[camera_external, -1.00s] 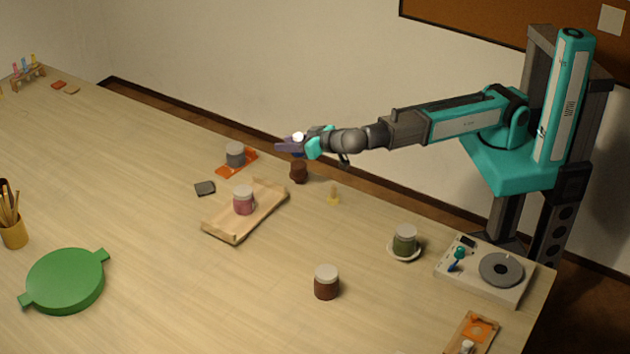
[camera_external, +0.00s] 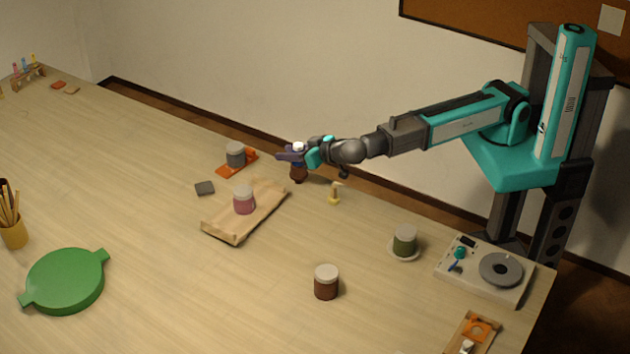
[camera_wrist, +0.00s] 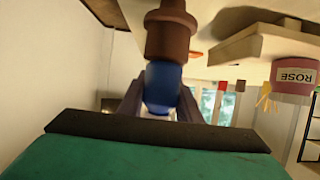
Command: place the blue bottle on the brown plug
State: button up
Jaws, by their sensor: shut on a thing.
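The blue bottle (camera_wrist: 162,82) is between the two fingers of my gripper (camera_wrist: 160,100) in the wrist view. In the external view its white cap (camera_external: 298,146) shows above my gripper (camera_external: 291,156), which is shut on it. The brown plug (camera_external: 298,175) stands on the table near the back edge, directly below the bottle. In the wrist view, which looks upside down, the brown plug (camera_wrist: 171,30) lines up with the bottle's end. The two appear to meet, but I cannot tell whether they touch or a thin gap is left. The fingers partly hide the bottle.
A wooden tray (camera_external: 222,233) with a rose jar (camera_external: 244,200) is at front left of the plug. A grey jar (camera_external: 235,154) on an orange piece is left. A small yellow thing (camera_external: 335,194) stands close on the right. A brown jar (camera_external: 326,283) is farther forward.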

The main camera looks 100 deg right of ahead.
jog(key=shift+f, duration=0.15)
jog(key=o, duration=1.1)
jog(key=shift+r, duration=0.2)
jog(key=b+v, duration=0.4)
jog(key=v, duration=0.8)
jog(key=shift+w, duration=0.1)
